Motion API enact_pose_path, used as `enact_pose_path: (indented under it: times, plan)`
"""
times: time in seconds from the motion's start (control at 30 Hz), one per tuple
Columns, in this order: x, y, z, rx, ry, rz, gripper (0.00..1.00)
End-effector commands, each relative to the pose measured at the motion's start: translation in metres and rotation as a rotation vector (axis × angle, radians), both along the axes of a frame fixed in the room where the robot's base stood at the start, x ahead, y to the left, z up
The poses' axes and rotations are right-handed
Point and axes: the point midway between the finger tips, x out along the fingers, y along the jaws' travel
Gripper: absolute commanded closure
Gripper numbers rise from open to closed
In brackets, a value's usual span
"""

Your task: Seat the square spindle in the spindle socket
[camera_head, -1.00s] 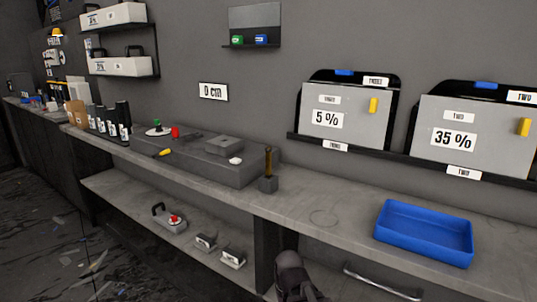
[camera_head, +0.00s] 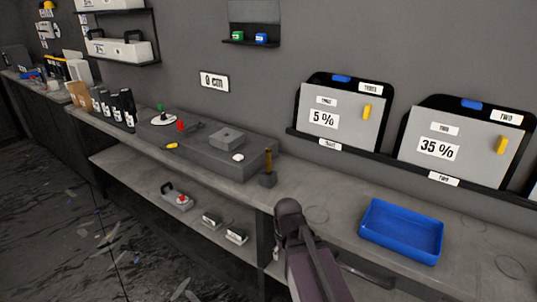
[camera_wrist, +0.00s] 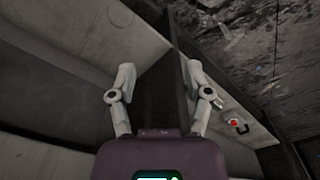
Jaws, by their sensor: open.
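I cannot make out which part is the spindle socket. My gripper (camera_wrist: 160,84) is open and empty in the wrist view, its two fingers apart, facing the bench's underside. In the head view my arm rises below the worktop edge, right of the rod; its fingers are not distinguishable.
A blue tray (camera_head: 402,232) sits on the worktop at right. A white piece (camera_head: 238,157), a red part (camera_head: 182,126) and a yellow-handled tool (camera_head: 171,145) lie on or near the plinth. A lower shelf (camera_head: 135,172) holds several items. Worktop between rod and tray is clear.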

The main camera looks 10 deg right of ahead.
Motion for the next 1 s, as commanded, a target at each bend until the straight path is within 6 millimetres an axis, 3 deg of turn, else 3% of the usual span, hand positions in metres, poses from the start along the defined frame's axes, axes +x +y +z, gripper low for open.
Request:
enact_pose_path:
  times: [0.03, 1.0]
  plan:
    - [0.001, 0.000, 0.020, 0.000, -0.001, 0.000, 0.36]
    - [0.018, 0.000, 0.195, 0.001, -0.021, -0.025, 0.36]
